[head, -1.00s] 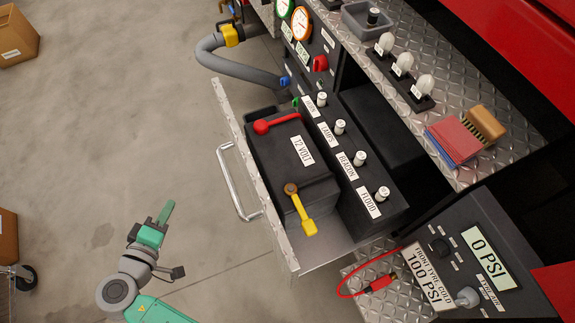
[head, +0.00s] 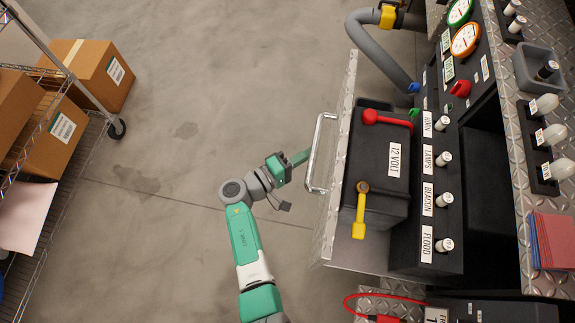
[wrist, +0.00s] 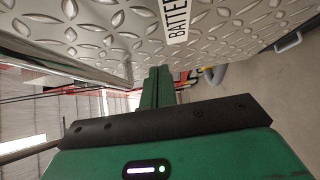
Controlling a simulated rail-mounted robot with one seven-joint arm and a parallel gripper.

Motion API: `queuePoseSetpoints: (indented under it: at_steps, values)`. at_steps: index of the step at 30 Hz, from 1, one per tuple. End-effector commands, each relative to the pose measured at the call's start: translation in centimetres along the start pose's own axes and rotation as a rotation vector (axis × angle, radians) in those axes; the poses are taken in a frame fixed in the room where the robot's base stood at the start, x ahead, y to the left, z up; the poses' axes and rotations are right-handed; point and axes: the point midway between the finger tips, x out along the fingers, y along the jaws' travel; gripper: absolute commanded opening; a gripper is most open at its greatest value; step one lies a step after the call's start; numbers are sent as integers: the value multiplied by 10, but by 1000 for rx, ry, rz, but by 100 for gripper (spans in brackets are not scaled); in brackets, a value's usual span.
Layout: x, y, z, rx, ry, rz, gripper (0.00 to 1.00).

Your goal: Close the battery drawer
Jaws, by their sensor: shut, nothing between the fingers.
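The battery drawer (head: 338,190) stands pulled out, with its diamond-plate front facing left in the head view. Its silver bar handle (head: 318,150) is on that front. Inside is a black 12 volt battery (head: 385,170) with a red and a yellow terminal lever. My gripper (head: 303,156) is shut and empty, close to the left of the handle; I cannot tell whether it touches. In the wrist view the green fingers (wrist: 158,85) point at the plate front (wrist: 115,30) below a "BATTE…" label, with the handle (wrist: 60,58) at the left.
A panel of labelled switches (head: 428,190) sits right of the battery. A grey hose (head: 375,50) curves above the drawer. A wire shelf with cardboard boxes (head: 105,70) stands at the far left. The floor between shelf and drawer is clear.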

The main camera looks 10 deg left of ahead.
Motion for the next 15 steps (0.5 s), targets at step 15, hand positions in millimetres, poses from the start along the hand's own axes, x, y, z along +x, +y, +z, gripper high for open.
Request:
queuePoseSetpoints:
  at_steps: [15]
  values:
    - [24, 0, 28, -1, -1, -1, 0]
